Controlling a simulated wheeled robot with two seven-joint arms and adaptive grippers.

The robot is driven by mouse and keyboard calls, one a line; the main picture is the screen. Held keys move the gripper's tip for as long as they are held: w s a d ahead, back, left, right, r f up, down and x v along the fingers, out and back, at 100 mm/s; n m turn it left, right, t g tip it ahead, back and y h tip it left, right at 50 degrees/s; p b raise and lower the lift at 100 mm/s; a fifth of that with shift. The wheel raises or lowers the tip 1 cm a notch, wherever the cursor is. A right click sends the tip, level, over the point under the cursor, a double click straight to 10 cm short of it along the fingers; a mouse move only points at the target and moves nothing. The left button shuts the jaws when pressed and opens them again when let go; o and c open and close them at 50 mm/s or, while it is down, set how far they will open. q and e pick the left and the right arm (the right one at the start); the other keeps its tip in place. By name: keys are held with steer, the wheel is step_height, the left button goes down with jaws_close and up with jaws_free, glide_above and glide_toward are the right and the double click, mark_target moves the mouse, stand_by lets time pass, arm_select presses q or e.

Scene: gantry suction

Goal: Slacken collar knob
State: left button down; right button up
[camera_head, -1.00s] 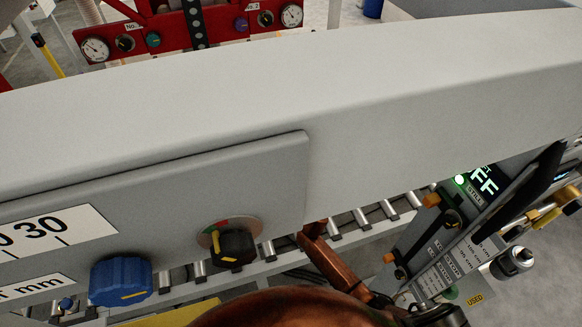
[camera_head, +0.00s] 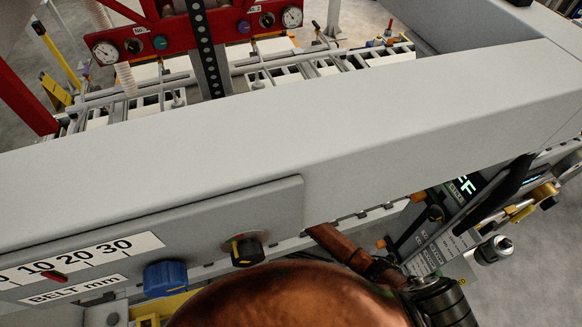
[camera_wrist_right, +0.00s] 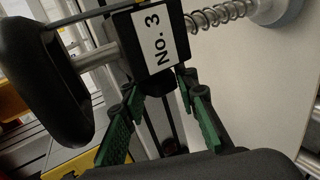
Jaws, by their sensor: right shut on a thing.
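The block sits on a metal rod between a black handwheel (camera_wrist_right: 38,85) and a coil spring (camera_wrist_right: 222,14). The fingers hide part of the grip. In the head view, a blue knob (camera_head: 165,278) and a black knob (camera_head: 246,250) with a red and green dial are on the grey panel. No label shows which one is the collar knob. My left gripper is not in view.
A grey beam (camera_head: 330,150) crosses the head view. The panel below it carries a "BELT mm" scale (camera_head: 75,258) with a red pointer. A red gauge panel (camera_head: 200,32) stands behind. A display unit (camera_head: 465,190) with hardware is at right. Rollers run below the beam.

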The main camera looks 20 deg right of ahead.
steer(key=shift+f, duration=0.1)
steer(key=o, duration=1.2)
steer(key=shift+s, duration=0.1)
steer(key=v, duration=1.2)
